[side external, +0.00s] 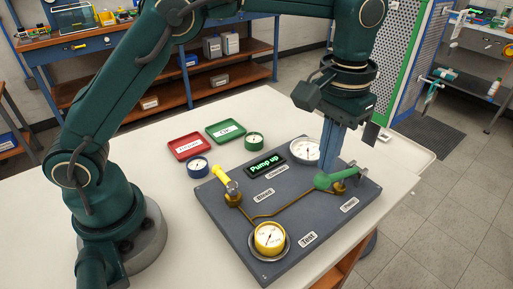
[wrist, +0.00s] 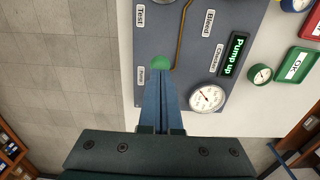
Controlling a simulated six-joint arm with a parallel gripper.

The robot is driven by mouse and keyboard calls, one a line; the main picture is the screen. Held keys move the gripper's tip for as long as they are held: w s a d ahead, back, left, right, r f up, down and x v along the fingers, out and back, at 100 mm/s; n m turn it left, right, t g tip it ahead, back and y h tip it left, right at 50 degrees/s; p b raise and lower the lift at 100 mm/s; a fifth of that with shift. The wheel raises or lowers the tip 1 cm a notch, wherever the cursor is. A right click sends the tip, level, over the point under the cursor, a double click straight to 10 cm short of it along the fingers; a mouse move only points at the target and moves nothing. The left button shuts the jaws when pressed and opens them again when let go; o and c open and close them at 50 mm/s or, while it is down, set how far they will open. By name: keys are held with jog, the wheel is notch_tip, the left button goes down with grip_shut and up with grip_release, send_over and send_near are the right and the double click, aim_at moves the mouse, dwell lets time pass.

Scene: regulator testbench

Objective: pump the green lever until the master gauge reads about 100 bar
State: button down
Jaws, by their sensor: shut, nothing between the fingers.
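The green lever (side external: 328,180) sits on a brass fitting at the right side of the grey panel. Its round green end (wrist: 160,61) shows at the fingertips in the wrist view. My gripper (side external: 328,172) is shut and empty, pointing down at the lever; its tips (wrist: 161,72) look at or just above the green end, and I cannot tell if they touch. A white-faced gauge (wrist: 207,97), apparently the master, stands on the panel beside my fingers; it is partly hidden in the side view (side external: 303,150). Its reading is too small to tell.
The panel (side external: 222,212) carries a lit "Pump up" display (side external: 266,164), a yellow lever (side external: 221,173) and a yellow gauge (side external: 270,238) near the "Test" label. Red (side external: 185,146) and green (side external: 226,131) trays and small blue and green gauges stand behind on the white table.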

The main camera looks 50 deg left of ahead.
aim_at(323, 175)
jog(key=shift+f, duration=0.15)
jog(key=shift+f, duration=2.8)
jog(key=shift+r, duration=2.95)
jog(key=shift+f, duration=0.1)
